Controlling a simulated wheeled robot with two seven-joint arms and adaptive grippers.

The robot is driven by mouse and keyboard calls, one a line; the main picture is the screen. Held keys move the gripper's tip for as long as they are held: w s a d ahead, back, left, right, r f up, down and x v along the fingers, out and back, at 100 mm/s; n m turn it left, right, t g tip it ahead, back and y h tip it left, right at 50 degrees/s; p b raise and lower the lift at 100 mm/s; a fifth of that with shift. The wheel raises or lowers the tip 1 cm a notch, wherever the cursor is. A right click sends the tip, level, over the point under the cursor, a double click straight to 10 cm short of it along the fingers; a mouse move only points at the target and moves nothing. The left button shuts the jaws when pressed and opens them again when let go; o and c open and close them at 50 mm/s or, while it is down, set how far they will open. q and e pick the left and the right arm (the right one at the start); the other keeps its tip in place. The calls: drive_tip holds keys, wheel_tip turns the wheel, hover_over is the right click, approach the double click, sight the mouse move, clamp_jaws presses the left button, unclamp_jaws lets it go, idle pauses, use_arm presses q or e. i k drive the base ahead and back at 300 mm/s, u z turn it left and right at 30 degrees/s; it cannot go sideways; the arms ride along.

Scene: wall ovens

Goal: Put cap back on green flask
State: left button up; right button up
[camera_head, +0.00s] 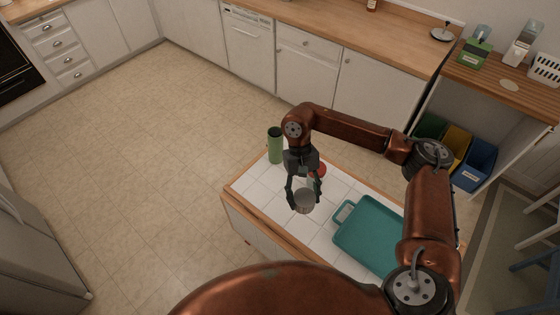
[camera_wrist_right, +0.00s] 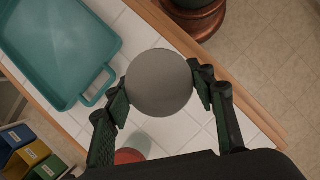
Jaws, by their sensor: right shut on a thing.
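The green flask (camera_head: 275,146) stands upright at the far left corner of the tiled island in the head view. My right gripper (camera_head: 303,197) is shut on a round grey cap (camera_head: 305,202) and holds it over the island, nearer to me than the flask and apart from it. In the right wrist view the cap (camera_wrist_right: 160,83) sits between the two fingers of the gripper (camera_wrist_right: 160,90), its flat grey face towards the camera. The flask is not clearly seen in the wrist view. My left gripper is not in view.
A teal tray (camera_head: 372,234) lies on the island (camera_head: 262,200), right of the gripper. A red round thing (camera_head: 319,170) stands behind the gripper, partly hidden; it also shows in the wrist view (camera_wrist_right: 129,156). Tiles left of the gripper are clear.

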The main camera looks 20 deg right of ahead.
sight(275, 136)
drive_tip(key=u, duration=0.1)
drive_tip(key=i, duration=0.5)
drive_tip(key=z, duration=0.8)
